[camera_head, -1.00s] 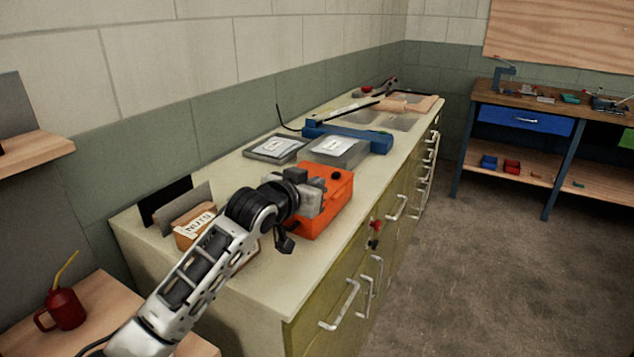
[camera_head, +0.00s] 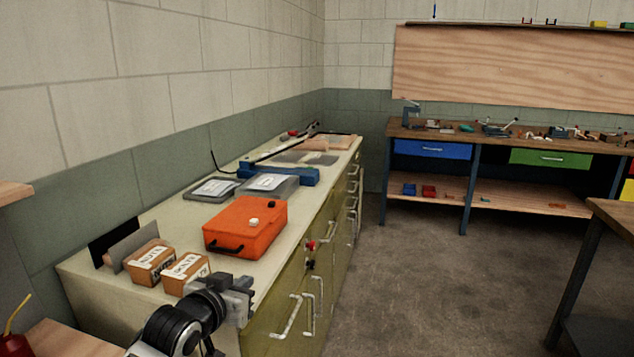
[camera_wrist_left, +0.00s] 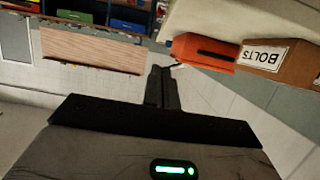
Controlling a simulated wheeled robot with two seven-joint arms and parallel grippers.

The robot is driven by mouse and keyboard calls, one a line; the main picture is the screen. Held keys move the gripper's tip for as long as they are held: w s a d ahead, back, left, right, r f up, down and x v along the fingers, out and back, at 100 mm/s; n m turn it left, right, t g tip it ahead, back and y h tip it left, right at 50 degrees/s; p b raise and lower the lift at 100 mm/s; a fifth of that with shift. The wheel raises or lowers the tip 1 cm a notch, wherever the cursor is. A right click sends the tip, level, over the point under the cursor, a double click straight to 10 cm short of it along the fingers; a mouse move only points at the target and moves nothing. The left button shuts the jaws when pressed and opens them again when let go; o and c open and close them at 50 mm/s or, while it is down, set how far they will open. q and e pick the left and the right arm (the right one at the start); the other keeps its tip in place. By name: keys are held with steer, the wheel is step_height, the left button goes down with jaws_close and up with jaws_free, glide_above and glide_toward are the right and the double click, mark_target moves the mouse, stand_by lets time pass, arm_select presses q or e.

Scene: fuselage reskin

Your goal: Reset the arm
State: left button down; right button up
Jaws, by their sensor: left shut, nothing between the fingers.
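My left gripper (camera_head: 241,293) is low in the head view, in front of the near edge of the long cabinet, close to the box labelled BOLTS (camera_head: 187,271). Its closed fingers (camera_wrist_left: 162,88) show in the left wrist view with nothing between them. In that view the BOLTS box (camera_wrist_left: 285,60) and an orange case (camera_wrist_left: 205,50) lie to the right of the fingers, apart from them. My right gripper is in neither view.
The cabinet top (camera_head: 135,294) holds the orange case (camera_head: 245,229), a NUTS box (camera_head: 148,262), grey trays (camera_head: 268,187) and a blue tool (camera_head: 292,175). A workbench (camera_head: 490,140) stands at the back right. The floor (camera_head: 420,290) between is clear.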

arm_select(q)
steer(key=s+f+g, duration=0.1)
steer(key=s+f, duration=0.6)
steer(key=s, duration=0.3)
steer(key=s+f+g+y, duration=0.1)
steer(key=s+f, duration=0.6)
steer(key=s, duration=0.4)
steer(key=s+f+g, duration=0.1)
steer(key=s+f, duration=0.7)
steer(key=s, duration=0.2)
steer(key=shift+s+a+n+g, duration=0.3)
steer(key=shift+s+a+n, duration=0.05)
steer(key=shift+a+n, duration=0.1)
